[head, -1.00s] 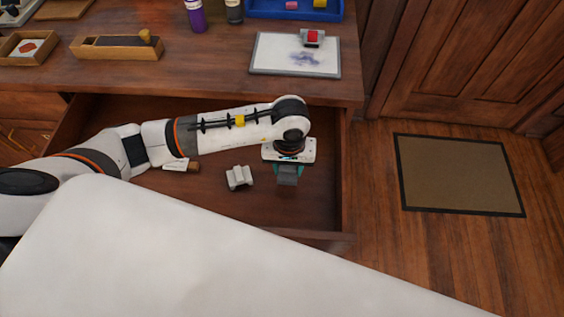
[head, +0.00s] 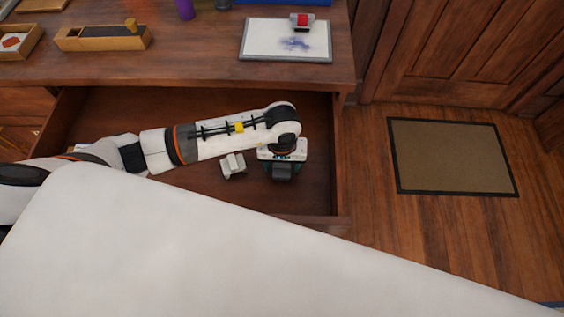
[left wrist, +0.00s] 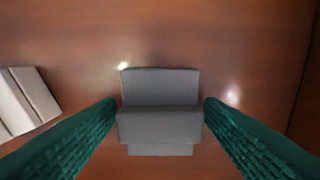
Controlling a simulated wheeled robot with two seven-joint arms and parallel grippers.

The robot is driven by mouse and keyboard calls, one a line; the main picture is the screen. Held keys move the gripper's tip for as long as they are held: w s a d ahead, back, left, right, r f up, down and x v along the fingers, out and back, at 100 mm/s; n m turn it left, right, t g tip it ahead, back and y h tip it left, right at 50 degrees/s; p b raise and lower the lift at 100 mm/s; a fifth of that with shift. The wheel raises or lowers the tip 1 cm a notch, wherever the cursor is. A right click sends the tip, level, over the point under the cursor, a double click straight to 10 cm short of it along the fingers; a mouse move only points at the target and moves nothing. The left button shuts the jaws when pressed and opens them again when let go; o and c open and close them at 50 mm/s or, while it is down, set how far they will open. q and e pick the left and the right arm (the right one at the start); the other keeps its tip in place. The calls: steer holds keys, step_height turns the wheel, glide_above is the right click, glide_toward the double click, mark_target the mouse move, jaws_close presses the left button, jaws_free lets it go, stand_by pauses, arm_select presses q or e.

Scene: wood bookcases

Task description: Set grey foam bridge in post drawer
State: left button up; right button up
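The grey foam bridge (left wrist: 160,120) is a dark grey stepped block between the green fingers of my left gripper (left wrist: 160,108) in the left wrist view. The fingers touch its two sides. In the head view my left gripper (head: 282,174) is inside the open post drawer (head: 310,115), toward its right end, with the bridge (head: 283,172) showing below the wrist. I cannot tell whether the bridge touches the drawer floor. My right gripper is not in view.
A pale grey block (head: 233,165) lies in the drawer left of my gripper; it also shows in the left wrist view (left wrist: 25,100). On the desk above are a stamp pad board (head: 285,42), a red-topped stamp (head: 302,21) and a wooden box (head: 102,38). The drawer's right wall is close.

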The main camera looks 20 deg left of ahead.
arm_select(q)
steer(key=shift+r, duration=0.45)
step_height(320, 180, up, 12)
steer(key=shift+f, duration=0.25)
stand_by(0.4)
